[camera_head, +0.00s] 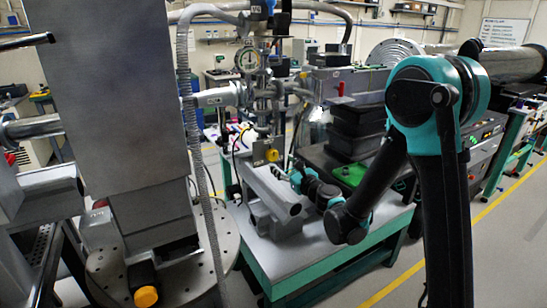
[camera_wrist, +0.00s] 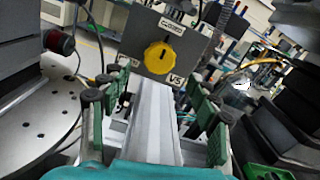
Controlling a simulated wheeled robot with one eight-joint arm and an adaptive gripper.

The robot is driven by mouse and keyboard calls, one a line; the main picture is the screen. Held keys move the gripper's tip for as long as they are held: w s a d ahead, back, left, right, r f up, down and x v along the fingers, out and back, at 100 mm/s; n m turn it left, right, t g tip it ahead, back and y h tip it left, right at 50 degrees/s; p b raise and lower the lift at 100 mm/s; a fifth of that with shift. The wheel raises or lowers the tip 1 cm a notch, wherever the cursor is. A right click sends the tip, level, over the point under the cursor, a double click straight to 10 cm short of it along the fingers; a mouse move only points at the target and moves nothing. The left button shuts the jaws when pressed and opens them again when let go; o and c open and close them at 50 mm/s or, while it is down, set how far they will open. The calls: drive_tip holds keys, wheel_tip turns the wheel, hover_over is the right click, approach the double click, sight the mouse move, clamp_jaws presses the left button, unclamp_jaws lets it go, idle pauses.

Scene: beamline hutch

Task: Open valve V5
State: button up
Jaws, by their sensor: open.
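Valve V5 is a yellow round knob (camera_wrist: 162,58) on a grey panel, with a "V5" label at its lower right and a "CLOSED" label above it. A dark mark on the knob points up toward "CLOSED". In the head view the knob (camera_head: 272,155) is small, above the grey metal block on the bench. My gripper (camera_wrist: 155,95) is open, its green-padded fingers spread left and right. The knob lies ahead of the fingers, between them in the picture and apart from them. In the head view my gripper (camera_head: 294,176) is small, right of and below the knob.
A grey metal rail (camera_wrist: 153,120) runs under the gripper toward the panel. A round plate (camera_wrist: 32,110) lies at left. In the head view a large grey column (camera_head: 125,100) and a hanging hose (camera_head: 185,80) stand left. The bench (camera_head: 330,240) has bare surface at its front.

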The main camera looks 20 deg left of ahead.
sight(274, 156)
drive_tip(key=x, duration=0.7)
drive_tip(key=shift+w+a, duration=0.2)
drive_tip(key=shift+a, duration=0.1)
drive_tip(key=c, duration=1.1)
drive_tip(key=shift+c, duration=0.2)
